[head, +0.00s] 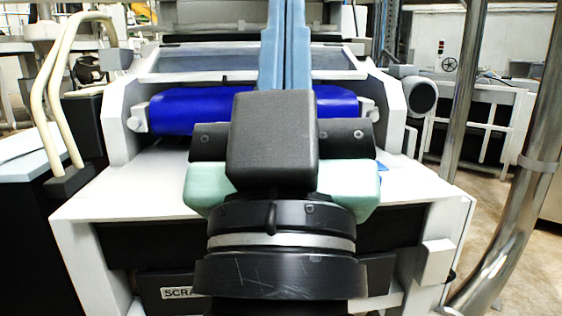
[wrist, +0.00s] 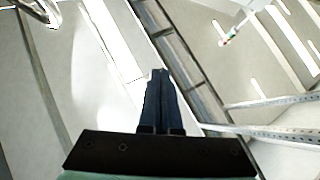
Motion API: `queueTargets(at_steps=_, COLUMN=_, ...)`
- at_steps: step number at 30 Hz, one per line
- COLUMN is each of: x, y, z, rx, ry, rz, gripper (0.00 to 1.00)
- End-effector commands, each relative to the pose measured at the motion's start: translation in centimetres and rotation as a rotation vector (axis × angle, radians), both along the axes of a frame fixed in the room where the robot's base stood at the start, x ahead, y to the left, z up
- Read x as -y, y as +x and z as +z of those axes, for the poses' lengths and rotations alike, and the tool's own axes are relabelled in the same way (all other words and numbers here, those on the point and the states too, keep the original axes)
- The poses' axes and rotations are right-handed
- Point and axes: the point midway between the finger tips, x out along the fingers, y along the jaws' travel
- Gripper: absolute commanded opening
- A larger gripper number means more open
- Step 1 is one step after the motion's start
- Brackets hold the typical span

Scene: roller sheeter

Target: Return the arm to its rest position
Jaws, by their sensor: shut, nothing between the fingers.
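My gripper (head: 286,40) is in the middle of the head view, in front of the roller machine. Its long blue fingers point up and run out of the top of the picture. In the wrist view my gripper (wrist: 158,76) has its two dark fingers together, with nothing between them. The wrist camera looks up at the ceiling. My gripper body hides the middle of the machine and part of its blue roller (head: 190,109).
The machine's white table (head: 125,192) spreads below and beside my wrist. A cream tube rail (head: 50,85) stands at left, and metal posts (head: 515,170) stand at right. In the wrist view, ceiling beams and lights (wrist: 285,103) show.

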Motion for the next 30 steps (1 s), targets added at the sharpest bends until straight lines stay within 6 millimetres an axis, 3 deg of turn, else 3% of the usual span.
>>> queueTargets(at_steps=1, x=-0.3, y=-2.9, z=2.1, rx=0.066, ry=0.069, rz=0.121, gripper=0.0)
queueTargets(at_steps=3, x=-0.3, y=-1.7, z=4.9, rx=0.037, ry=0.057, rz=0.097, gripper=0.0)
queueTargets(at_steps=24, x=-0.4, y=-1.6, z=25.5, rx=0.034, ry=0.053, rz=0.093, gripper=0.0)
queueTargets(at_steps=30, x=-0.4, y=-1.5, z=29.5, rx=0.034, ry=0.053, rz=0.093, gripper=0.0)
